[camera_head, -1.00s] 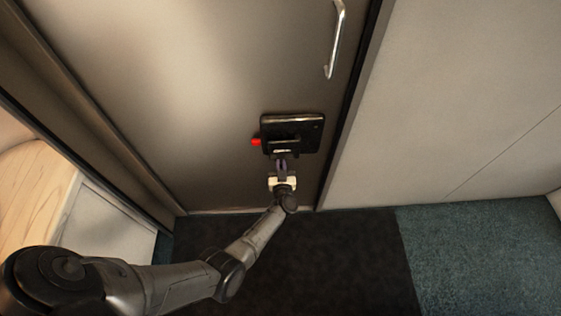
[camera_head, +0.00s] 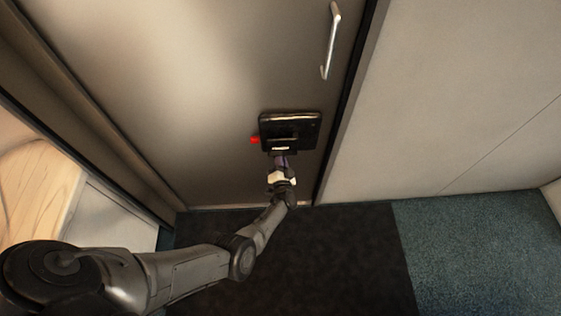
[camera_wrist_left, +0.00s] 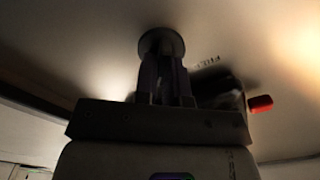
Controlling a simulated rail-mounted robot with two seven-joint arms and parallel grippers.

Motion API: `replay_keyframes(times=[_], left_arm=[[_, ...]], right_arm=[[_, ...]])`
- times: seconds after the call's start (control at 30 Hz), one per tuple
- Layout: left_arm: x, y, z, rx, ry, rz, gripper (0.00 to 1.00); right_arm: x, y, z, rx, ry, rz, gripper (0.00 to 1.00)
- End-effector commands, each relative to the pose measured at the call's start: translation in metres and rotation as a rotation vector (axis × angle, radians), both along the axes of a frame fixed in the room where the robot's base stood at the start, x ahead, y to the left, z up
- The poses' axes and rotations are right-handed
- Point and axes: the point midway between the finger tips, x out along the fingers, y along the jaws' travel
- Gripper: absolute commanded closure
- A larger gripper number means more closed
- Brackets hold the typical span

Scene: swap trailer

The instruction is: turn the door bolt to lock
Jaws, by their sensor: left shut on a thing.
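The door bolt's black lock box (camera_head: 290,130) sits on the brownish-grey door, with a red tab (camera_head: 255,140) sticking out at its left side. My left gripper (camera_head: 281,158) reaches the box from below and is shut on the bolt's knob. In the left wrist view, the gripper's fingers (camera_wrist_left: 166,82) meet around the dark round knob (camera_wrist_left: 161,41). The red tab (camera_wrist_left: 261,103) shows there to the right of the fingers, beside the dark, blurred lock box. The fingers hide part of the knob. My right gripper is not in view.
The door (camera_head: 200,90) is closed and carries a silver handle (camera_head: 331,40) above the lock. A pale wall (camera_head: 450,90) stands to the right. A wooden surface (camera_head: 35,195) is at the left. The dark floor mat (camera_head: 330,260) is clear.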

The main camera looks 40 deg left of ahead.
Motion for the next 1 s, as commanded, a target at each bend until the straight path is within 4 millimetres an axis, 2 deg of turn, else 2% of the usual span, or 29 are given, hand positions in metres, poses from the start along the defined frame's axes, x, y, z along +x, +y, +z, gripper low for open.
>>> replay_keyframes(times=[0.7, 0.73, 0.97, 1.0], left_arm=[[0.0000, -0.0003, -0.0007, 0.043, 0.042, 0.000, 1.00], [0.0000, -0.0001, -0.0008, 0.043, 0.042, 0.000, 0.87], [-0.0001, -0.0001, -0.0006, 0.042, 0.040, 0.001, 0.65], [0.0000, 0.0000, -0.0006, 0.042, 0.040, 0.001, 0.64]], right_arm=[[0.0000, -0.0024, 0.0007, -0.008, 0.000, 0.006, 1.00], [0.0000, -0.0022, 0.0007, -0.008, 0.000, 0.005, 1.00], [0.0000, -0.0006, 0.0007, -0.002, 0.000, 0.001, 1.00], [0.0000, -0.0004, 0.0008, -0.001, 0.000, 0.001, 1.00]])
